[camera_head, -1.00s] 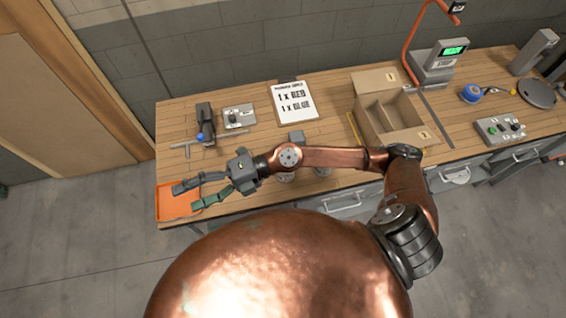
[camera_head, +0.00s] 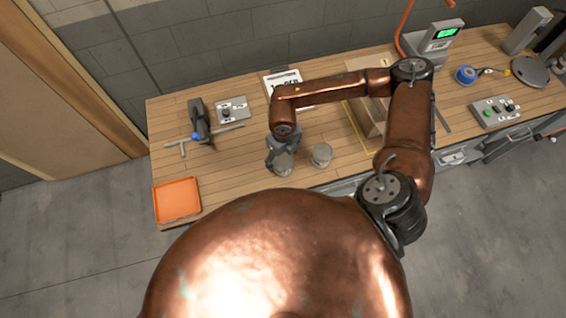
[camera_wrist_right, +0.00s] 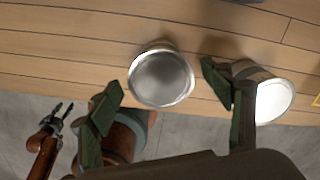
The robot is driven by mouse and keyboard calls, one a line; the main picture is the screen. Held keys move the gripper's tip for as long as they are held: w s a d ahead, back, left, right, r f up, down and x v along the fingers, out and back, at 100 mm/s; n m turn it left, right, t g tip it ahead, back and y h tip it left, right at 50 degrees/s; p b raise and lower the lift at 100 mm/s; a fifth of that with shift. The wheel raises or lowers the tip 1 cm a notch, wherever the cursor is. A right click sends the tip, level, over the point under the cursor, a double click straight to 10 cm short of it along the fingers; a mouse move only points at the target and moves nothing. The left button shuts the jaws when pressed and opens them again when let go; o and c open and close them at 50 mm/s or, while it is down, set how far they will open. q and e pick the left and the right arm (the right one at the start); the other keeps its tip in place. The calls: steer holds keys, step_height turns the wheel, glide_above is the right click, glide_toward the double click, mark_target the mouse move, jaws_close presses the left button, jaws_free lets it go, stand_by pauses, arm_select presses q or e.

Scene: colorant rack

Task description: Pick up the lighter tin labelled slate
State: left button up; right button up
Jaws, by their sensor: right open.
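Two grey tins stand side by side near the front edge of the table. The left tin (camera_head: 283,167) is partly covered by my right gripper (camera_head: 278,153); the right tin (camera_head: 322,154) stands clear. In the right wrist view the left tin (camera_wrist_right: 161,78) shows between my spread, empty fingers, and the right tin (camera_wrist_right: 272,98) is just outside the right finger. No label is readable, so I cannot tell which tin is slate or lighter. My left gripper (camera_wrist_right: 56,120) hangs below the table edge in the wrist view, small, its fingers apart.
An orange tray (camera_head: 177,199) lies at the table's left front corner, with bare wood beside it. An open carton (camera_head: 367,121) is partly hidden by my right arm.

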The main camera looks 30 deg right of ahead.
steer(key=shift+s+d+f, duration=0.1)
steer(key=shift+f, duration=1.65)
steer(key=shift+c, duration=0.7)
steer(key=c, duration=1.1)
